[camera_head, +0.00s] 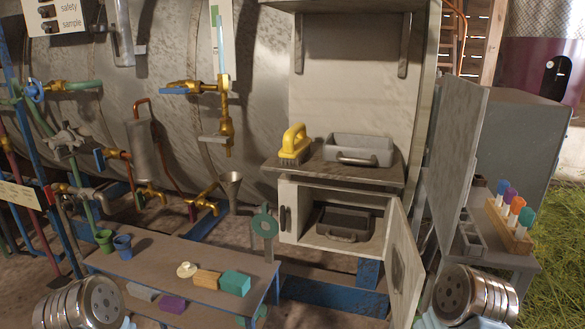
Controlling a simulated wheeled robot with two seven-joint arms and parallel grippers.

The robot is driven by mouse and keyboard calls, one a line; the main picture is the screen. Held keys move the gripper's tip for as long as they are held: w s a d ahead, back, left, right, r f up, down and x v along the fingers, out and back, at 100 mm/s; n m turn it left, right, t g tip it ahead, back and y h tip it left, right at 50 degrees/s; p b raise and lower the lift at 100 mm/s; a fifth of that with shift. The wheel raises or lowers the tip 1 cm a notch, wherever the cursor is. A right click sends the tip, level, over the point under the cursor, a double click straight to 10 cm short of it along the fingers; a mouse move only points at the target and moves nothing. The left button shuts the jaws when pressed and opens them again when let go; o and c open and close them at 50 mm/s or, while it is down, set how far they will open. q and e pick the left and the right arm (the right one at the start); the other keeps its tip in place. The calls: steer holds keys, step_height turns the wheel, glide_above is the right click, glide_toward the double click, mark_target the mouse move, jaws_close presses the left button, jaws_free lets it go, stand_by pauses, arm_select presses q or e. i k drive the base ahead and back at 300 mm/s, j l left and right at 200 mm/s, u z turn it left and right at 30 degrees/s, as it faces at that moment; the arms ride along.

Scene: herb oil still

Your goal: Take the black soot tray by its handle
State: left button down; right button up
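The black soot tray (350,220) sits inside the low open cabinet (289,190), under the shelf. Its handle (337,237) faces out at the front of the opening. The cabinet door (404,268) is swung open to the right. Only rounded metal parts of my two arms show, at the bottom left and bottom right corners. Neither gripper's fingers are in view, and no gripper is at the tray.
A light grey tray (358,150) and a yellow brush (294,145) stand on the shelf above. A blue bench (150,262) with cups and blocks is at left front. A tube rack (508,228) stands on the right table. The open door borders the opening's right side.

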mark_target(344, 225)
steer(key=k+l, duration=0.1)
steer(key=l, duration=0.25)
steer(key=l+u, duration=0.1)
steer(key=l, duration=0.25)
steer(key=k+l+u, duration=0.1)
steer(key=l, duration=0.25)
steer(key=k+l+u, duration=0.15)
steer(key=l, duration=0.8)
steer(key=i, duration=0.05)
